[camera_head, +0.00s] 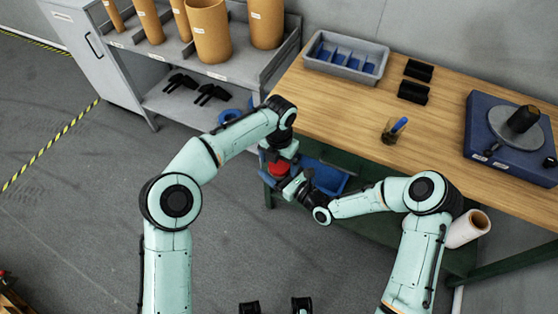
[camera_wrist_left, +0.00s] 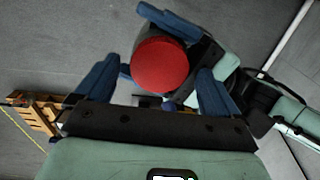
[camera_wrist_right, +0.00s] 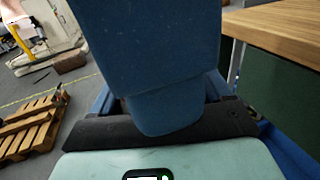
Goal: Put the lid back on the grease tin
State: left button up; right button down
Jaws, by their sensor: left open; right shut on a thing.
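A round red thing (camera_head: 279,168) is between my two grippers, off the near left end of the workbench. In the left wrist view its flat red top (camera_wrist_left: 160,64) faces the camera above a darker side. I cannot tell whether it is the lid alone or the tin with its lid on. My right gripper (camera_head: 288,184) is shut on it from the side.
The wooden workbench (camera_head: 330,98) holds a grey-blue divided tray (camera_head: 345,55), black blocks (camera_head: 413,92), a small pot with a blue handle (camera_head: 392,131) and a blue machine (camera_head: 500,145). A blue bin (camera_head: 328,177) hangs below its edge. A grey shelf (camera_head: 160,98) stands at left.

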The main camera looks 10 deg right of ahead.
jog(key=shift+r, duration=0.1)
pick_arm(q)
notch_tip(320, 180, up, 12)
dwell(0.5)
dwell(0.4)
